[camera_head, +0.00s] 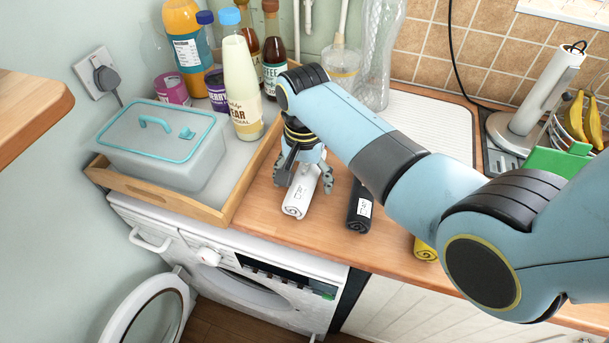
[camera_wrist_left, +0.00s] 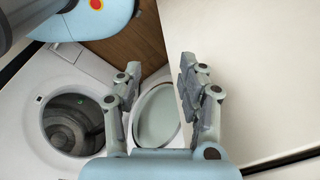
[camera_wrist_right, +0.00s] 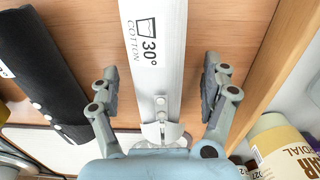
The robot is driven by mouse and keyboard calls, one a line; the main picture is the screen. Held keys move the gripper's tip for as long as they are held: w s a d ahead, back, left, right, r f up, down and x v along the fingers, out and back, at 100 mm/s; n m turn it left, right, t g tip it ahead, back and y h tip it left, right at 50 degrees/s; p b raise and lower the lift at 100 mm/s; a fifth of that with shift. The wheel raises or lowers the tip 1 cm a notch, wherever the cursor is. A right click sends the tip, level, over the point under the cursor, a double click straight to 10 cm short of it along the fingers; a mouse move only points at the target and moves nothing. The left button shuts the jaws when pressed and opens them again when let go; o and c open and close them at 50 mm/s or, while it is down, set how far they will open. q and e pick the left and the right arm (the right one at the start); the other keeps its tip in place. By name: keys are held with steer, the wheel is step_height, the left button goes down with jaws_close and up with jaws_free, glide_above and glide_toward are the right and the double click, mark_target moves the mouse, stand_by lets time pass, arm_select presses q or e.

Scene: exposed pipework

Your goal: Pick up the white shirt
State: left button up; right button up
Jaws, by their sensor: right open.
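The white shirt (camera_head: 297,203) is a rolled white bundle with a printed label, lying on the wooden counter just right of the wooden tray. In the right wrist view the shirt (camera_wrist_right: 155,45) shows a "COTTON 30°" print and runs between the fingers. My right gripper (camera_head: 304,180) is open and points down over the shirt's far part, one finger on each side. In the right wrist view both fingers stand apart from the shirt, with gaps on both sides. My left gripper (camera_wrist_left: 160,90) is open and empty, low in front of the washing machine, and out of the head view.
A black rolled garment (camera_head: 360,207) lies right of the shirt, and a yellow one (camera_head: 425,250) farther right. The wooden tray (camera_head: 180,202) holds a lidded box (camera_head: 160,150) and several bottles. The washing machine (camera_head: 250,280) stands below with its door open.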

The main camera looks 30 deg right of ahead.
steer(key=shift+f, duration=0.2)
steer(key=c, duration=1.4)
steer(key=shift+r, duration=0.15)
